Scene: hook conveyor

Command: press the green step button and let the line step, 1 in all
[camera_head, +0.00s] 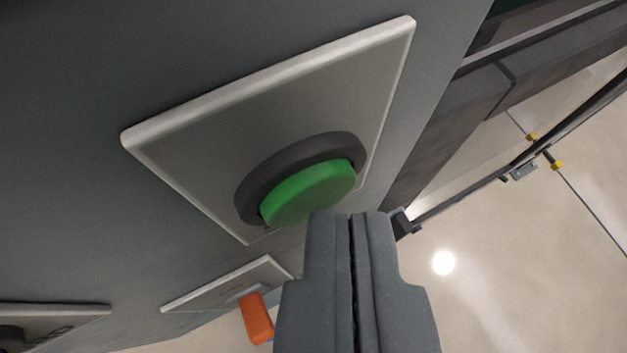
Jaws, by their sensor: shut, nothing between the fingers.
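The green step button (310,192) is a round green cap in a dark collar (262,168). It sits on a light-edged grey square plate (215,140) on a dark grey panel. My gripper (352,218) is shut and empty at the lower middle of the view. Its fingertips are just below the button's lower right edge and overlap it slightly in the picture. I cannot tell whether they touch it. The cap stands out from its collar.
Below the button are a small plate (215,290) with an orange lever (256,318) and, at the lower left, another partly seen plate (60,312). A dark rail (520,175) and thin rods with yellow fittings (556,165) show at the right over a pale floor.

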